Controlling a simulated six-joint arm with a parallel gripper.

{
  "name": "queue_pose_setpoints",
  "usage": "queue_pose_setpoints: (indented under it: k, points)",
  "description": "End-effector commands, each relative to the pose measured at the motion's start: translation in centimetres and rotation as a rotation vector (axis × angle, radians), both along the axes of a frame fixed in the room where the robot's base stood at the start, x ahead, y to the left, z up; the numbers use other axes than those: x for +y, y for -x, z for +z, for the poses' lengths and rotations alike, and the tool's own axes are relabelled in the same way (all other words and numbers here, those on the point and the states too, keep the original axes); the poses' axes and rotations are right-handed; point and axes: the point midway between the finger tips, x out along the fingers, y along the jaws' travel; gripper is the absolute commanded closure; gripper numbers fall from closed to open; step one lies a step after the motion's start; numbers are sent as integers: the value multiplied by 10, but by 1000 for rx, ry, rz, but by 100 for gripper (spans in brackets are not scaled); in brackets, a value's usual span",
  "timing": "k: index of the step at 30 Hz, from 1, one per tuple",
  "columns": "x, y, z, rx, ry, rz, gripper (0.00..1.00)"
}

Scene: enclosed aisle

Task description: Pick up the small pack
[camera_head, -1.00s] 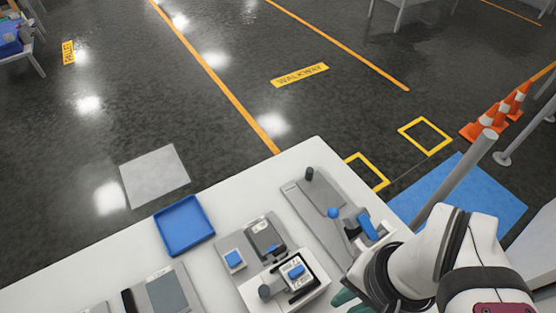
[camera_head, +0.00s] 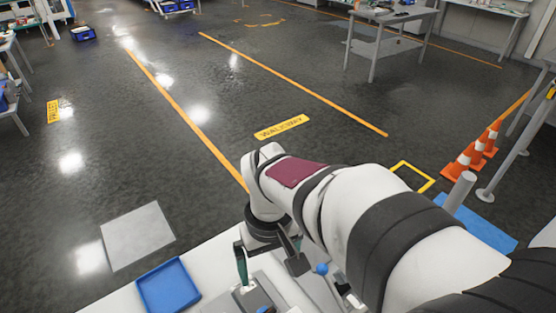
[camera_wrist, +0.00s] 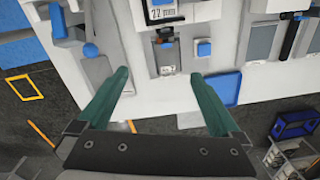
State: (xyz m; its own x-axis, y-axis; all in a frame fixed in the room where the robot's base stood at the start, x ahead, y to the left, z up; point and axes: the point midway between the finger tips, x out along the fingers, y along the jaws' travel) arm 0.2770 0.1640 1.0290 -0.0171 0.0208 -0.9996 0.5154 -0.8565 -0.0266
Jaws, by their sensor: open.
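No item is clearly marked as the small pack. In the head view my gripper (camera_head: 267,270) points down over the table, and my arm and the picture's lower edge hide most items.
A blue tray (camera_head: 168,285) lies on the table; it also shows in the wrist view (camera_wrist: 223,88). A fixture marked 22 (camera_wrist: 180,14) stands beyond the plate. A panel with a blue ball knob (camera_wrist: 90,50) is at the left. Orange cones (camera_head: 470,157) stand on the floor.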

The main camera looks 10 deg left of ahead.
Motion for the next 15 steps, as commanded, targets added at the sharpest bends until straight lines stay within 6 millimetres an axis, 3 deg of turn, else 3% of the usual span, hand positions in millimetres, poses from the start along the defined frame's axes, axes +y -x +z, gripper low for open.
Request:
queue_pose_setpoints:
  k: [1,4,15]
  points:
    - [24,-7,-12,-4,10,107,0]
    - [51,-15,-26,-16,19,230,0]
    - [54,-17,-118,-17,20,248,0]
